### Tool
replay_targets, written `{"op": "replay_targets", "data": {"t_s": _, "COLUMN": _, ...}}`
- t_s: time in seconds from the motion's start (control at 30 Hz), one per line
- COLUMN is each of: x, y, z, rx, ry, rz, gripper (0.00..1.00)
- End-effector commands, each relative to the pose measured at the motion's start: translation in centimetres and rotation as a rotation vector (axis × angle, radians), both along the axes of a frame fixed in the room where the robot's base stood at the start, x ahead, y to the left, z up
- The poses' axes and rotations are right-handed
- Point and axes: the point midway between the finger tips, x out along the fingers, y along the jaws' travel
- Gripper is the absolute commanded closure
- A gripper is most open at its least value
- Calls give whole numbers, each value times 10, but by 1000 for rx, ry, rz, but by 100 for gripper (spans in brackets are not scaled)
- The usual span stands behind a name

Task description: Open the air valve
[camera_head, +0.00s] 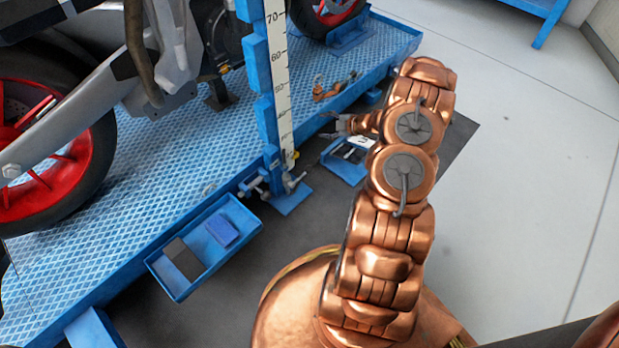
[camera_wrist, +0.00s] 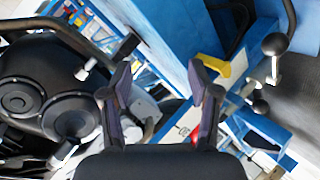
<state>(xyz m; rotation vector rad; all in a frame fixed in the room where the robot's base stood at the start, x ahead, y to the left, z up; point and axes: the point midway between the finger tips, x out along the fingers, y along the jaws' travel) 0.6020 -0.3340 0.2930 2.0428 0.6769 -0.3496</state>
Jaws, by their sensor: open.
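My gripper (camera_head: 332,125) is open and empty, held out to the left at the end of my copper arm, just right of the blue ruler post (camera_head: 262,80). In the wrist view the two dark fingers (camera_wrist: 160,88) are spread apart, with a blue beam beyond and between them. A yellow part (camera_wrist: 222,70) shows just right of the right fingertip; I cannot tell whether it is the air valve handle. Metal fittings (camera_head: 291,182) sit at the foot of the post and may include the valve. Levers with round knobs (camera_wrist: 275,45) show at the right of the wrist view.
A motorcycle (camera_head: 170,75) stands on the blue lift platform (camera_head: 160,165) at the left. A blue tray (camera_head: 219,267) with a blue block and a dark pad is at its edge. A smaller blue tray (camera_head: 340,170) lies below my gripper. Floor at right is clear.

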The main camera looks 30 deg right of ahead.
Motion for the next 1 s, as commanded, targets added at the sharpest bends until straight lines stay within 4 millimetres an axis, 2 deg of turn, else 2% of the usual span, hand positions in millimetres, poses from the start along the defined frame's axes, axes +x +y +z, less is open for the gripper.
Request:
{"op": "replay_targets", "data": {"t_s": 0.03, "x": -14, "y": 5, "z": -36, "rx": 28, "ry": -12, "rz": 28, "gripper": 39}}
{"op": "replay_targets", "data": {"t_s": 0.1, "x": -29, "y": 13, "z": -61, "rx": 60, "ry": -42, "rz": 73, "gripper": 39}}
{"op": "replay_targets", "data": {"t_s": 0.2, "x": -51, "y": 25, "z": -91, "rx": 107, "ry": -82, "rz": 130, "gripper": 39}}
{"op": "replay_targets", "data": {"t_s": 0.33, "x": -75, "y": 39, "z": -118, "rx": 161, "ry": -121, "rz": 183, "gripper": 39}}
{"op": "replay_targets", "data": {"t_s": 0.5, "x": -91, "y": 50, "z": -131, "rx": 197, "ry": -153, "rz": 218, "gripper": 39}}
{"op": "replay_targets", "data": {"t_s": 0.6, "x": -91, "y": 54, "z": -134, "rx": 203, "ry": -158, "rz": 226, "gripper": 39}}
{"op": "replay_targets", "data": {"t_s": 1.0, "x": -50, "y": 85, "z": -149, "rx": 202, "ry": -157, "rz": 227, "gripper": 39}}
